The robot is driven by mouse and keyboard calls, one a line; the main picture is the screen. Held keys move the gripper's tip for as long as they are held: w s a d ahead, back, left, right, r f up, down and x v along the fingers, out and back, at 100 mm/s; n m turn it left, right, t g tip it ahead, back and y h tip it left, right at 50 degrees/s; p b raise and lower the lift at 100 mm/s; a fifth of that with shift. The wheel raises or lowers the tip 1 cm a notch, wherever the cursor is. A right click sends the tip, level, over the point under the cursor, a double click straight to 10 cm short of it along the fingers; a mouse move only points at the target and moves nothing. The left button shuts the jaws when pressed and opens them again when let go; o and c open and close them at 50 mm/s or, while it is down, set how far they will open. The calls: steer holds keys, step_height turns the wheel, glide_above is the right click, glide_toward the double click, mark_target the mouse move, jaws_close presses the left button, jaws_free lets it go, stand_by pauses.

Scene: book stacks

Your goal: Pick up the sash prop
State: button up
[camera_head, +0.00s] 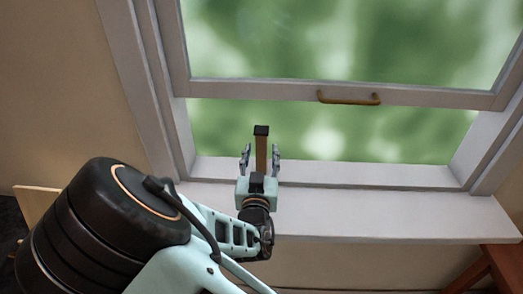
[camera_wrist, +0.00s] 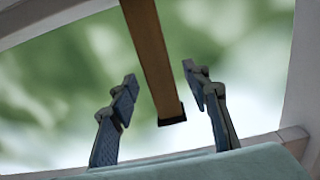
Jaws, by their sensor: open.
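The sash prop (camera_head: 261,146) is a slim wooden bar with a black cap on its upper end, standing roughly upright at the window opening in the head view. Its lower part is hidden behind my gripper (camera_head: 260,152). In the wrist view the sash prop (camera_wrist: 150,50) runs slantwise from the top edge down to a black end. My gripper also shows in the wrist view (camera_wrist: 160,80). It is open, with one finger on each side of the prop and visible gaps between them.
The raised window sash (camera_head: 240,91) with a brass handle (camera_head: 348,98) is above the opening. The pale sill (camera_head: 400,212) runs below, and frame jambs (camera_head: 160,90) stand at the sides. A reddish-brown wooden piece (camera_head: 500,265) is at lower right.

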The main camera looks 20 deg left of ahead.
steer(key=shift+x, duration=1.25)
jaws_close()
steer(key=shift+r, duration=0.1)
